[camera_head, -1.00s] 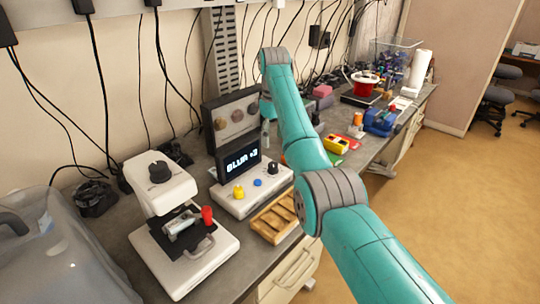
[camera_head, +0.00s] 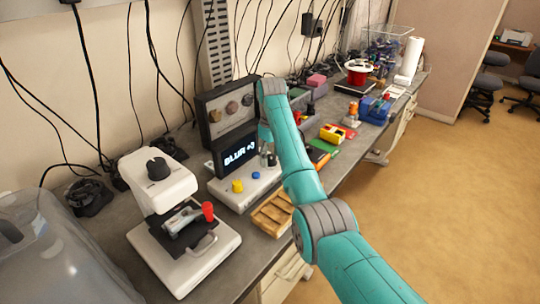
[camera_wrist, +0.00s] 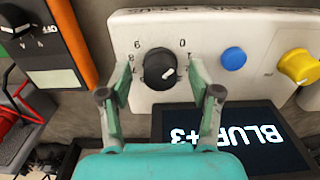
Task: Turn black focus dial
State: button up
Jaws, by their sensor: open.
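The black focus dial (camera_wrist: 160,68) sits on the face of a white control box (camera_wrist: 215,20), with a white pointer mark and printed numbers around it. In the wrist view my gripper (camera_wrist: 161,75) is open, with one finger on each side of the dial. Whether the fingers touch it I cannot tell. In the head view my gripper (camera_head: 266,150) is over the right part of the box, and the dial is mostly hidden by it. The box's display (camera_head: 240,155) reads "BLUR +3"; it is upside down in the wrist view (camera_wrist: 230,138).
A blue button (camera_wrist: 233,58) and a yellow knob (camera_wrist: 299,66) sit beside the dial. A black and orange meter (camera_wrist: 45,45) lies on the other side. A white microscope (camera_head: 160,185) stands left of the box, and a wooden tray (camera_head: 272,213) lies in front.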

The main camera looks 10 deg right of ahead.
jog(key=c, duration=1.1)
jog(key=shift+c, duration=0.2)
jog(key=shift+m, duration=0.4)
jog(key=m, duration=0.7)
jog(key=shift+m, duration=0.3)
jog(key=m, duration=0.4)
jog(key=shift+m, duration=0.3)
jog(key=m, duration=0.4)
jog(key=shift+m, duration=0.3)
